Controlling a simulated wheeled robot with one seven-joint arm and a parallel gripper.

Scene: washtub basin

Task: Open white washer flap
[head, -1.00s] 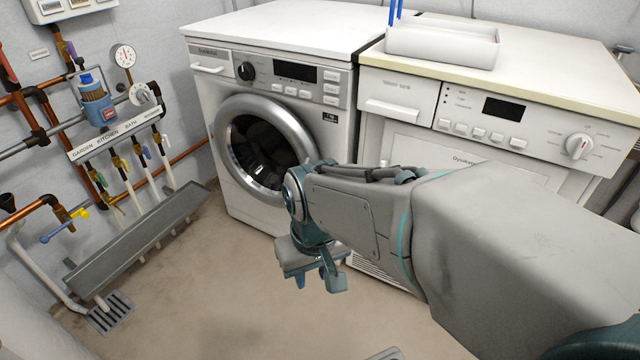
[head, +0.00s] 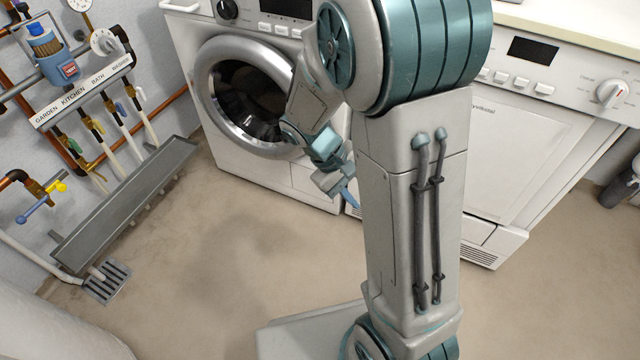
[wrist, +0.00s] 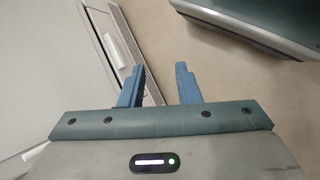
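The white washer (head: 185,60) stands at the back, with a round grey-rimmed door (head: 205,85) that looks shut. Panel lines mark a lower front panel (head: 305,178), likely the flap, at the washer's bottom right; my arm partly hides it, and it looks shut. My gripper (wrist: 160,85) is open and empty in the wrist view, pointing down beside a white appliance front. In the head view my gripper (head: 342,188) hangs low in front of the gap between washer and dryer, apart from the lower panel.
The white dryer (head: 530,150) stands to the right, with a vent grille (head: 478,257) low on its front. Pipes, valves and a grey trough (head: 125,205) line the left wall. A floor drain (head: 107,282) lies below them. The floor (head: 230,250) in front of the washer is clear.

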